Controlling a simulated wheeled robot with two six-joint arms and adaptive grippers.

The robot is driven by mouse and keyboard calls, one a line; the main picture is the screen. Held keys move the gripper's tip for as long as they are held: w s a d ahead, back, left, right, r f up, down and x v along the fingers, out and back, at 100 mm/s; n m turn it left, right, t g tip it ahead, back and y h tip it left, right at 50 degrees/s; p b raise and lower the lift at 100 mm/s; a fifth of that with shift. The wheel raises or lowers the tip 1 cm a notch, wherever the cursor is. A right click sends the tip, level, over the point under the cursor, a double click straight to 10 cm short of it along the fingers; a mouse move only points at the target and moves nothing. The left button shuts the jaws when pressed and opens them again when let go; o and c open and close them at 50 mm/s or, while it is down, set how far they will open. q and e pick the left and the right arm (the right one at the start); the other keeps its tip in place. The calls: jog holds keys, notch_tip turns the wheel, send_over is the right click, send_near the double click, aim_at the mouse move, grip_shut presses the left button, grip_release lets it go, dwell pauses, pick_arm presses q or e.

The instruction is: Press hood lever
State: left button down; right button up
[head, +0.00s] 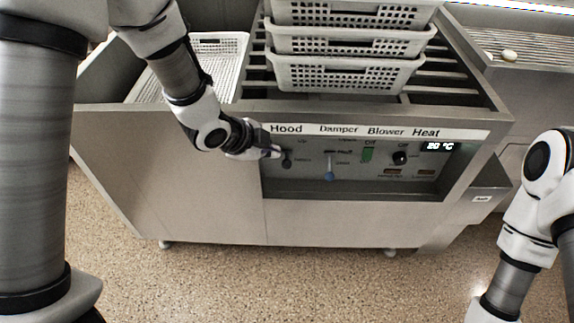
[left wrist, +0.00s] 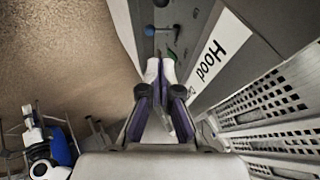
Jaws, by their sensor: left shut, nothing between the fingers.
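The hood lever (head: 287,162) is a small dark knob under the "Hood" label on the machine's recessed front panel. My left gripper (head: 277,153) reaches in from the left with its fingertips right at the lever, just above and left of it. Whether they touch cannot be told. In the left wrist view, the gripper (left wrist: 161,68) is shut with nothing held, and its fingers point along the panel beside the "Hood" label (left wrist: 210,60). The lever is not clearly visible there, probably hidden by the fingers. My right gripper is out of view.
The blue damper lever (head: 330,175), green blower switch (head: 367,154) and black heat knob (head: 400,158) sit right of the hood lever. Stacked perforated baskets (head: 345,76) stand on top of the machine. Another basket (head: 232,48) lies at its left. The floor in front is clear.

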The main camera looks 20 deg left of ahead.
pick_arm(q)
send_over(286, 162)
jog(key=s+d, duration=0.2)
jog(key=s, duration=0.1)
notch_tip(286, 162, down, 8)
jog(key=shift+w+a+f+b, duration=0.2)
jog(key=shift+a+f+b, duration=0.1)
jog(key=shift+f, duration=0.25)
jog(key=shift+w+a+f+b, duration=0.2)
jog(key=shift+f+b, duration=0.1)
jog(key=shift+f, duration=0.2)
jog(key=shift+w+a+f, duration=0.2)
jog(key=shift+a+f, duration=0.1)
jog(key=shift+f, duration=0.1)
